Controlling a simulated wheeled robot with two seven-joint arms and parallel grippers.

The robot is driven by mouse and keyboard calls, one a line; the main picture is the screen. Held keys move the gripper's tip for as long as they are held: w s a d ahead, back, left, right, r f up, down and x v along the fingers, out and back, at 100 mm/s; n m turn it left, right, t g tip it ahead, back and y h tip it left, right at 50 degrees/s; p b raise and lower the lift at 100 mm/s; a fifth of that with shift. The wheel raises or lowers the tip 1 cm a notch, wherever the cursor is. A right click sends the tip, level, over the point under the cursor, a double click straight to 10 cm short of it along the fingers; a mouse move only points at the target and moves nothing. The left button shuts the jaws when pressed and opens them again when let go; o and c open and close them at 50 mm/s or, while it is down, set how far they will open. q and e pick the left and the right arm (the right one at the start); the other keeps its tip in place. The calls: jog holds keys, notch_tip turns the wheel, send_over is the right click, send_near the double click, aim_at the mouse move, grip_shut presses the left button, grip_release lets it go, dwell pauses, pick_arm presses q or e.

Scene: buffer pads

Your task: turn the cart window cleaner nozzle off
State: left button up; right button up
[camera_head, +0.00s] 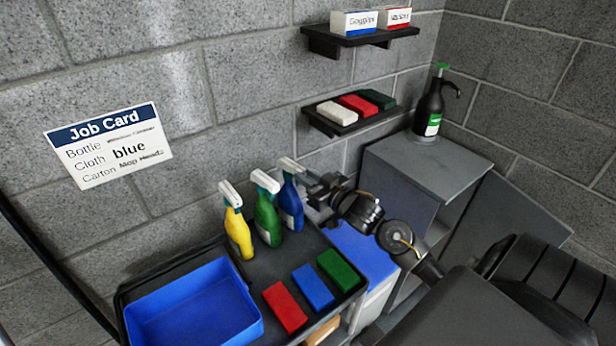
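Three spray bottles with white heads stand upright in a row on the dark cart top (207,252): yellow (239,234), green (267,220) and blue (291,205). I cannot tell from their labels which holds window cleaner. My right gripper (311,188) is at the right side of the blue bottle, level with its neck and upper body. It is touching or very close; I cannot tell which. Its fingers are small and dark, so their opening is unclear. The nozzle settings are too small to read. My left gripper is not in view.
A blue tray (252,325) sits at the cart's front left. Red (285,307), blue (313,287) and green (341,270) cloths lie right of it. A job card (108,146) and two shelves (345,126) are on the wall. A black pump bottle (429,110) stands on a grey cabinet (437,160).

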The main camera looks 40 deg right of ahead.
jog(key=shift+c, duration=0.7)
jog(key=shift+n+b, duration=5.05)
jog(key=shift+n, duration=4.25)
jog(key=o, duration=0.6)
jog(key=shift+c, duration=0.2)
jog(key=s, duration=0.7)
jog(key=shift+d, duration=0.4)
